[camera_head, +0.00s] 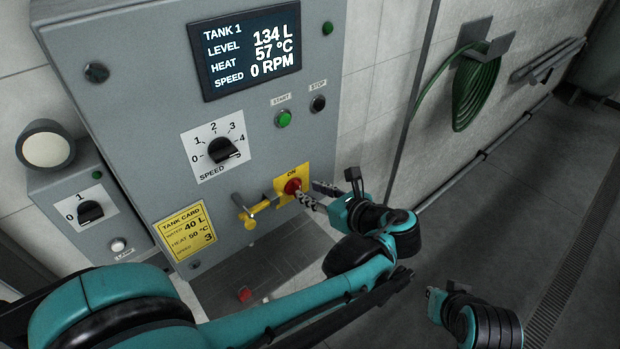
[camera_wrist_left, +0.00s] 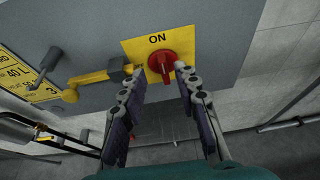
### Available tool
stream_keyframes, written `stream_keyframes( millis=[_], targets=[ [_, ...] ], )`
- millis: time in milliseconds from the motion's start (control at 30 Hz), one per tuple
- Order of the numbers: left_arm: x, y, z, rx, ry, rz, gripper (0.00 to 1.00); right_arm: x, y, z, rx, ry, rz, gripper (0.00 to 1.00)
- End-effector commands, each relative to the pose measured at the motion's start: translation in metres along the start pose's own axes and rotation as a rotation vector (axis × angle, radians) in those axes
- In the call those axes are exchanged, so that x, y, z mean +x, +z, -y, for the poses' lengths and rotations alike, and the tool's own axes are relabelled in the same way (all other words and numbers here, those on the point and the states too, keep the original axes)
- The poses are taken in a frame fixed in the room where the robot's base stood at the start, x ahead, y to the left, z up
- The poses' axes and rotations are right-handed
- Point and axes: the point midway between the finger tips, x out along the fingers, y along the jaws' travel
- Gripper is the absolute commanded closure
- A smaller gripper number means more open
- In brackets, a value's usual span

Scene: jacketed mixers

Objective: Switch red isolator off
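The red isolator (camera_head: 292,187) is a red rotary knob on a yellow plate marked ON, low on the right of the grey control panel (camera_head: 150,100). The knob also shows in the left wrist view (camera_wrist_left: 160,66). My left gripper (camera_head: 310,195) is at the knob. In the left wrist view its two fingers (camera_wrist_left: 160,76) are spread, with the knob between and just beyond their tips; I cannot tell whether they touch it. My right gripper (camera_head: 436,294) is low at the right, away from the panel; its fingers are too small to judge.
A yellow lever (camera_head: 250,212) sits just left of the isolator. The panel also carries a tank display (camera_head: 252,50), a speed dial (camera_head: 222,150), a green start button (camera_head: 284,118) and a black stop button (camera_head: 318,103). A green hose (camera_head: 475,90) hangs on the wall. A small red object (camera_head: 244,294) lies below.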

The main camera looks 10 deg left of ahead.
Motion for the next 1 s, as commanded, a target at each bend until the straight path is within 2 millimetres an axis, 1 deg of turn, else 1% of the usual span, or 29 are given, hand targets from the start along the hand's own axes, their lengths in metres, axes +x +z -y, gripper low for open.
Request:
stream_keyframes(
  millis=[33,100,200,300,433,667,700,767,800,1000],
  targets=[
    [0.01,0.001,0.0,-0.003,0.003,-0.001,0.69,-0.001,-0.001,0.0,0.0,0.0,0.0,1.0],
    [0.022,0.001,0.0,-0.003,0.003,-0.001,0.69,-0.003,-0.002,0.0,0.0,0.0,0.0,1.0],
    [0.037,0.001,0.0,-0.003,0.002,-0.001,0.69,-0.004,-0.003,0.0,0.0,0.0,0.0,1.0],
    [0.047,0.001,0.0,-0.003,0.001,-0.002,0.69,-0.005,-0.004,0.0,0.0,0.0,0.0,1.0],
    [0.052,0.0,0.0,-0.003,-0.001,-0.002,0.69,-0.005,-0.004,0.0,0.0,0.0,0.0,1.0],
    [0.053,0.0,0.0,-0.003,-0.001,-0.002,0.69,-0.005,-0.004,0.0,0.0,0.0,0.0,1.0],
    [0.053,0.0,0.0,-0.003,-0.001,-0.002,0.8,-0.005,-0.004,0.0,0.0,0.0,0.0,1.0],
    [0.053,0.0,0.0,-0.003,-0.001,-0.002,0.95,-0.005,-0.004,0.0,0.0,0.0,0.0,1.0],
    [0.053,0.0,0.0,-0.003,-0.002,-0.002,1.0,-0.005,-0.004,0.0,0.0,0.0,0.0,1.0],
    [0.053,0.0,0.0,-0.004,-0.002,-0.002,1.0,-0.005,-0.004,0.0,0.0,0.0,0.0,1.0]
  ],
)
